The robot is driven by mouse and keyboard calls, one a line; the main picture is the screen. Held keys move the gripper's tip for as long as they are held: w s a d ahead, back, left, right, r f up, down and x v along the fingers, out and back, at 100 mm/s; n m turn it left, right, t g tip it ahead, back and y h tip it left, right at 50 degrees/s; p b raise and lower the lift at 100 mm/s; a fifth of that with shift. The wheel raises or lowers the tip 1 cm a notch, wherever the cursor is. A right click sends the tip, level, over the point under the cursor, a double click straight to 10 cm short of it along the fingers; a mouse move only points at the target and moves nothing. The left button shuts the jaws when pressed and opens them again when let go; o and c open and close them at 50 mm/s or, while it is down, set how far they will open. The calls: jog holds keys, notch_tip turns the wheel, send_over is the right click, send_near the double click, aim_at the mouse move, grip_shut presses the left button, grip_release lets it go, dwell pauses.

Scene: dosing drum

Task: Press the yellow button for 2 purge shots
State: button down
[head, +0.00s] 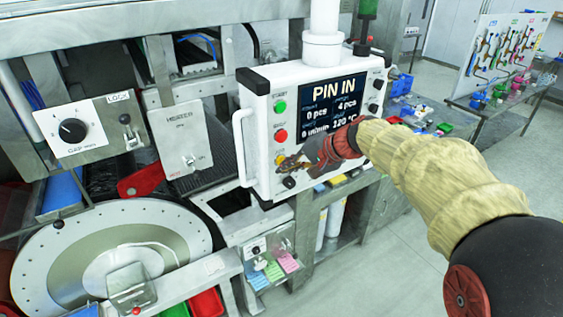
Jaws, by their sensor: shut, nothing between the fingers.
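The white control box (260,120) faces me with a dark screen (333,97) that reads "PIN IN", with "0 pcs", "4 pcs" and "120 °C" below. Down its left side are a green button (280,107), a red button (280,135) and the yellow button (279,159). My gripper (284,165) is shut and empty, its tips at the yellow button and partly covering it. I cannot tell whether the tips touch it. My arm comes in from the right across the lower part of the box.
A white handle (241,148) sticks out at the box's left edge. Black knobs (376,97) sit right of the screen. A heater panel (188,147) and a round drum (60,258) stand at left. Open floor (375,275) lies at lower right.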

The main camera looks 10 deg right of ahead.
jog(key=shift+w+a, duration=0.15)
jog(key=shift+w, duration=0.25)
dwell(0.6)
jog(key=shift+s, duration=0.15)
jog(key=shift+s+d+b, duration=0.25)
jog(key=shift+s+b, duration=0.35)
jog(key=shift+s, duration=0.05)
jog(key=s, duration=0.1)
jog(key=s+d+b, duration=0.1)
jog(key=s, duration=0.1)
jog(key=s+b, duration=0.1)
jog(key=shift+s+d, duration=0.3)
jog(key=shift+s, duration=0.05)
dwell(0.4)
